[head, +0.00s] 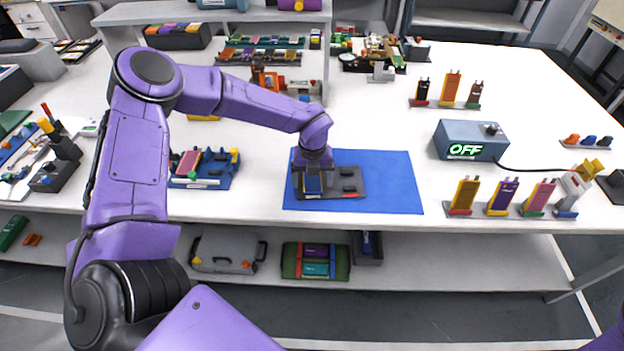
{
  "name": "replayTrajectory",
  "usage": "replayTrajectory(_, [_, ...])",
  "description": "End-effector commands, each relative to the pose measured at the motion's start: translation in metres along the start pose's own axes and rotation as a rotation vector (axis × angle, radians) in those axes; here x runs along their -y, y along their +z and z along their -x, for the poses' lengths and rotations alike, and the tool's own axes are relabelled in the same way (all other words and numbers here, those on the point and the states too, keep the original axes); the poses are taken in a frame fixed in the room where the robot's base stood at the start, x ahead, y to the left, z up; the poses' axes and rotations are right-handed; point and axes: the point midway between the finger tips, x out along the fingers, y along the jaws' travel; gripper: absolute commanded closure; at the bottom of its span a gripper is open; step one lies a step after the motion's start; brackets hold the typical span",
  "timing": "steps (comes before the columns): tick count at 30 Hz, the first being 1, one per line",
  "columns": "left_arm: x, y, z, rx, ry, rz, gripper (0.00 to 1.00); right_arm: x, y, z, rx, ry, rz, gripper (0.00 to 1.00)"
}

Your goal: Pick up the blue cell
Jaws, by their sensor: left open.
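The blue cell (313,184) lies in a dark grey holder (349,183) on the blue mat (398,180), in the middle of the head view. My left gripper (311,174) is directly over the blue cell, pointing down, with its wrist hiding the cell's far end. The jaws are open; whether the fingers touch the cell is too small to tell. My right gripper is not in the picture.
A blue fixture with a pink cell (188,163) stands left of the mat. To the right are a box reading OFF (470,140) with a cable and several upright cells in stands (502,196). A shelf unit stands behind. The mat's right part is clear.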

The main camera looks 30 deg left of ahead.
Motion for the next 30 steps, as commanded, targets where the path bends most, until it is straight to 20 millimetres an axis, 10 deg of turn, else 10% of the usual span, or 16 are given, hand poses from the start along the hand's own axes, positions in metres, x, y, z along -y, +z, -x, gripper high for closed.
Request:
replayTrajectory(8, [0.000,0.000,-0.001,0.000,0.000,0.000,0.13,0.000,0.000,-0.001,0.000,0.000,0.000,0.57])
replayTrajectory(14, [0.000,0.000,-0.001,0.000,0.000,0.000,0.70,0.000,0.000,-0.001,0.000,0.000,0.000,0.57])
replayTrajectory(23, [0.000,0.000,0.004,0.001,0.000,0.000,0.70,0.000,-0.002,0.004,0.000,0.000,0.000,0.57])
replayTrajectory(30, [0.001,0.001,0.050,0.005,-0.005,0.001,0.70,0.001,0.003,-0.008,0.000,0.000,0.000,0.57])
